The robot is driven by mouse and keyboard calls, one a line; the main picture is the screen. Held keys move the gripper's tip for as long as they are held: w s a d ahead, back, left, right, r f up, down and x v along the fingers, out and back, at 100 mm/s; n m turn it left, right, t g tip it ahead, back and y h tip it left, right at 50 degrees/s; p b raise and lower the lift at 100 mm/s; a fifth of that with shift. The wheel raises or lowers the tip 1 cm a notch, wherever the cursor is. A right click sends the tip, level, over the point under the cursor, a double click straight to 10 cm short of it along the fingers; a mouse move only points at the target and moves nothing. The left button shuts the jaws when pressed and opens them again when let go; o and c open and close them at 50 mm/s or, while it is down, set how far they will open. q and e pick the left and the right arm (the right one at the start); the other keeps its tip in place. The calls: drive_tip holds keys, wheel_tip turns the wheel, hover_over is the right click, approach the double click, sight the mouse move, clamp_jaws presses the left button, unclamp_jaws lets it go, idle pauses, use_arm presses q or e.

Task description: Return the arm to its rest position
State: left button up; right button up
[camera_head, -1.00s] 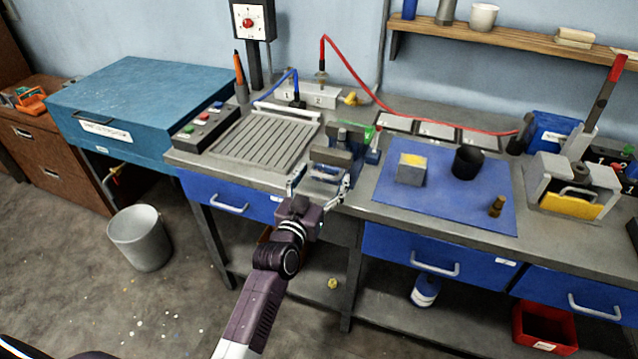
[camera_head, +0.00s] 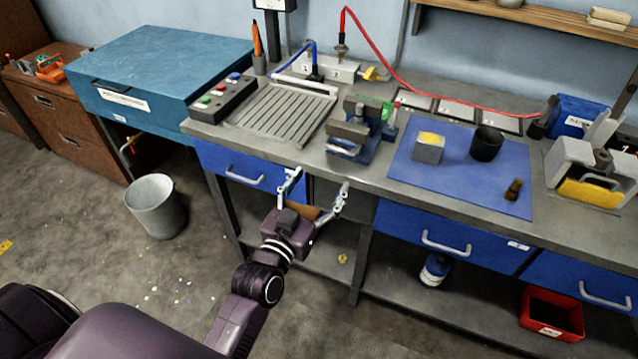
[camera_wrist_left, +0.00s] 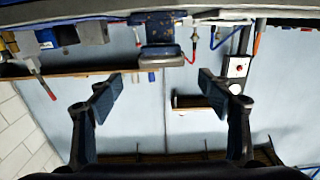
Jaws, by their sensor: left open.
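My left gripper (camera_head: 318,196) is open and empty in the head view. It hangs in front of the bench's front edge, just below the small vise (camera_head: 352,135). The left wrist view shows its two fingers (camera_wrist_left: 162,92) spread apart with nothing between them. In that view the vise (camera_wrist_left: 160,30) and bench edge appear at the top, beyond the fingertips. My right gripper is not in view.
The workbench (camera_head: 350,180) has blue drawers and holds a ribbed tray (camera_head: 280,115) and a blue mat (camera_head: 455,190) with a grey block and a dark cup. A bucket (camera_head: 156,207) stands on the floor at left. A red bin (camera_head: 552,315) sits low at right.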

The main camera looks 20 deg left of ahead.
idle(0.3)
use_arm(q)
drive_tip(key=s+d+f+g, duration=0.1)
drive_tip(key=s+f+g, duration=0.25)
drive_tip(key=f, duration=0.95)
drive_tip(key=s+d+f+m+g, duration=0.15)
drive_tip(key=s+f, duration=0.35)
drive_tip(key=f, duration=0.7)
drive_tip(key=s+d+f+g, duration=0.1)
drive_tip(key=s+f+g, duration=0.35)
drive_tip(key=f, duration=0.85)
drive_tip(key=s+a+f+g, duration=0.2)
drive_tip(key=s+f, duration=0.4)
drive_tip(key=s, duration=0.5)
drive_tip(key=s+a+f+g, duration=0.2)
drive_tip(key=s+f, duration=0.5)
drive_tip(key=s, duration=0.4)
drive_tip(key=s+a+f+g, duration=0.2)
drive_tip(key=s+f, duration=0.4)
drive_tip(key=s, duration=0.6)
drive_tip(key=shift+a+f+g+y, duration=0.15)
drive_tip(key=shift+f+g+y, duration=0.2)
drive_tip(key=shift+g, duration=0.4)
